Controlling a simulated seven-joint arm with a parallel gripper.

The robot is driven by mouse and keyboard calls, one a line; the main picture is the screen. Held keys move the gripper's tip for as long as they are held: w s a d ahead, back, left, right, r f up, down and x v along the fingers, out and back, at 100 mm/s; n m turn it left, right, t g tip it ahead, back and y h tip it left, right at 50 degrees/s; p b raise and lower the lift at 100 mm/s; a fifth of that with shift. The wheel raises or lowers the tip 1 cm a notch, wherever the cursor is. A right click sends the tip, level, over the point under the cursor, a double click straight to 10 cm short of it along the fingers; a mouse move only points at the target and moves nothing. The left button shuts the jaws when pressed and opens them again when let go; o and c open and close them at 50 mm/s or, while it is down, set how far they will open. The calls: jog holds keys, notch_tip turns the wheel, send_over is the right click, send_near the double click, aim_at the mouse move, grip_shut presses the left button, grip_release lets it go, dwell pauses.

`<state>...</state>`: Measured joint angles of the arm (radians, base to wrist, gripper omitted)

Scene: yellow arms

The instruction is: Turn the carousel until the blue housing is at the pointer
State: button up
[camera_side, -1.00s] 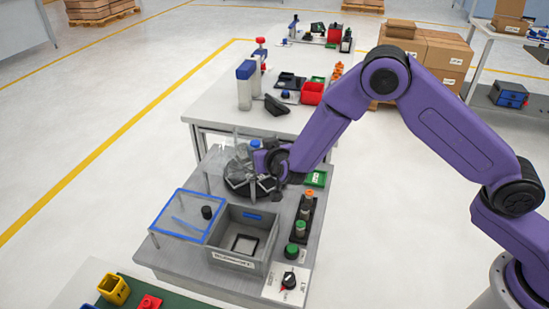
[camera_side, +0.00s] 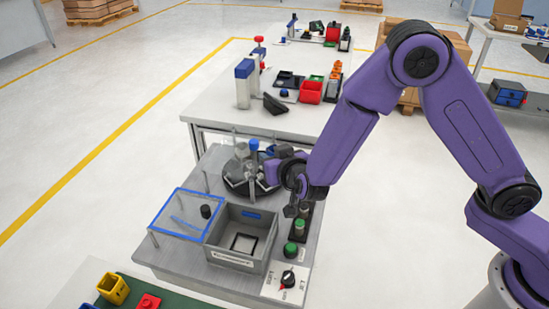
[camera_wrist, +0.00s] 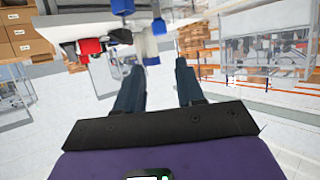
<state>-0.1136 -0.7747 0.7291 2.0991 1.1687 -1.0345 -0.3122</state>
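The carousel is a dark round disc (camera_side: 236,188) on the grey bench in the side view, with pale upright pieces on it. A blue-topped piece (camera_side: 253,145) stands at its back right; I take it for the blue housing. My wrist partly hides the carousel's right side. I cannot make out the pointer. My gripper (camera_side: 297,211) hangs right of the carousel, near the post strip, apart from the disc. In the wrist view my gripper (camera_wrist: 159,66) has two dark fingers spread apart with nothing between them. Blue pieces show beyond it, too unclear to identify.
A grey open bin (camera_side: 228,255) and a blue-framed clear stand (camera_side: 160,222) are in front of the carousel. A dark strip with green-topped posts (camera_side: 299,228) runs beside the bin. A knob panel (camera_side: 287,282) is at the front right corner.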

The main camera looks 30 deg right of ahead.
jog(key=shift+r, duration=0.3)
jog(key=c, duration=0.5)
notch_tip(320, 180, up, 5)
jog(key=shift+f, duration=0.2)
grip_shut()
jog(key=w+a+f+m+g+y, duration=0.25)
jog(key=w+m+g+y, duration=0.4)
jog(key=w, duration=0.45)
jog(key=s+d+r+m+g, duration=0.2)
jog(key=d+m+g, duration=0.65)
jog(key=d, duration=1.05)
jog(key=shift+t, duration=0.5)
jog(key=d+x, duration=0.1)
jog(key=x, duration=0.5)
jog(key=d+f+x, duration=0.1)
jog(key=x, duration=0.5)
jog(key=d+x, duration=0.1)
jog(key=x, duration=0.6)
jog(key=shift+w+d+f, duration=0.15)
jog(key=shift+w+f, duration=0.2)
jog(key=shift+w, duration=0.05)
jog(key=a, duration=0.2)
jog(key=shift+s+a+r, duration=0.1)
jog(key=shift+a+r, duration=0.05)
jog(key=shift+a, duration=0.8)
